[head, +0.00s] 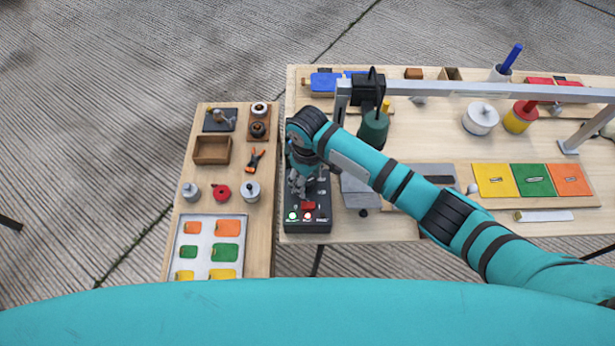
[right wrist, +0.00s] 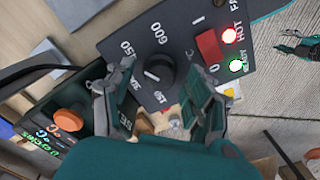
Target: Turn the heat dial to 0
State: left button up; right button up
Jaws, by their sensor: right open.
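The heat dial (right wrist: 160,70) is a round black knob with a white mark, on a dark panel with printed numbers such as 600 in the right wrist view. I cannot read surely which number the mark points at. My right gripper (right wrist: 161,73) is open, with one finger on each side of the dial; contact is unclear. In the head view my right gripper (head: 299,184) is over the black control box (head: 308,226) and hides the dial. A small teal and dark shape at the right wrist view's right edge looks like my left gripper (right wrist: 298,46).
A red switch (right wrist: 209,46) is beside the dial, near lit red and green lamps. An orange knob (right wrist: 69,118) is on another panel. A metal rail (head: 490,91) spans the table. A side board (head: 178,150) with small parts stands left.

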grip_shut()
jog(key=shift+r, duration=0.1)
